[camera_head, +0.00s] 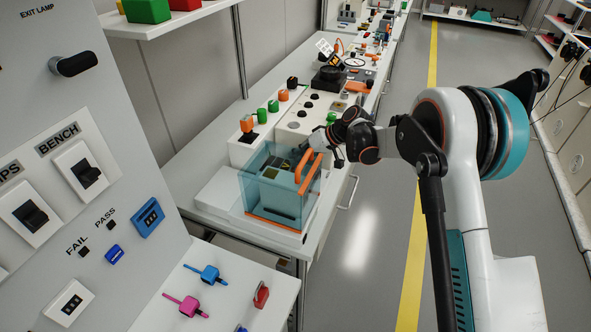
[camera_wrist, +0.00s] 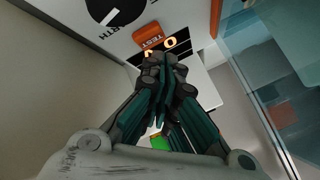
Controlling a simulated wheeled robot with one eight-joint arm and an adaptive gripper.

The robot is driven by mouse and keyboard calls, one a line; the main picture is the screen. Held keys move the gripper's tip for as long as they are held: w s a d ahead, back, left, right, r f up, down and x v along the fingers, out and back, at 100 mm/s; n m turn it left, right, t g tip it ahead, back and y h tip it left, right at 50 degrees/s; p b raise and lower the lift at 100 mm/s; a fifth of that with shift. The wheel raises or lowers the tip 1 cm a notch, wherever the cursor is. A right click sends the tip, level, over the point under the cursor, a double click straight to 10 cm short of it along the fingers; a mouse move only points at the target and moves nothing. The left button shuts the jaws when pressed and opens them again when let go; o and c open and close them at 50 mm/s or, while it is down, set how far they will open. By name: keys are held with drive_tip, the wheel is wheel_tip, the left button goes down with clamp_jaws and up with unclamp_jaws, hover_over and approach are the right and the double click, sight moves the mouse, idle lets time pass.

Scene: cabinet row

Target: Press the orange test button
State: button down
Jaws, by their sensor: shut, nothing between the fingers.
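The orange test button (camera_wrist: 148,36), with dark TEST lettering, sits on a white panel at the top of the wrist view. A dark display with glowing orange marks lies just beneath it, partly covered by my fingers. My gripper (camera_wrist: 164,60) is shut and empty. Its fingertips appear just below the button in the picture; I cannot tell whether they touch the panel. In the head view my gripper (camera_head: 335,147) is beside the clear-covered box (camera_head: 262,190) with the orange handle (camera_head: 308,170). I cannot make out the test button in the head view.
A black round knob (camera_wrist: 118,8) is left of the button. The clear cover (camera_wrist: 280,60) stands close on the right of the wrist view. Several devices with orange and green knobs line the bench behind the box. The aisle floor (camera_head: 380,230) is clear.

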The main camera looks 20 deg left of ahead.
idle(0.4)
drive_tip(key=shift+f+b, duration=0.35)
drive_tip(key=shift+f, duration=0.1)
drive_tip(key=shift+f+b, duration=0.3)
drive_tip(key=shift+f, duration=0.1)
idle(0.7)
idle(0.3)
drive_tip(key=shift+r+p, duration=0.4)
drive_tip(key=shift+r, duration=0.45)
drive_tip(key=shift+r, duration=0.1)
drive_tip(key=shift+r+p, duration=1.2)
drive_tip(key=shift+r, duration=1.2)
